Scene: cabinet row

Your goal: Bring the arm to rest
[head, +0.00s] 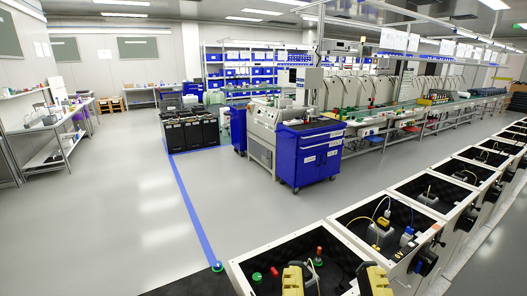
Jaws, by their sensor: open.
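My gripper (334,281) shows at the bottom edge of the head view as two yellow-and-black fingers standing apart. It is open, and I see nothing between the fingers. The fingers appear in front of the nearest open-topped white cabinet (240,268). I cannot tell whether they are above it or inside it. The rest of my arm is out of view below the frame.
The nearest cabinet holds a green knob (257,277) and a taller red-topped part (319,254). More open cabinets (335,219) with cables run to the right. A blue tool cart (308,155) stands beyond. The grey floor (120,210) at left is clear.

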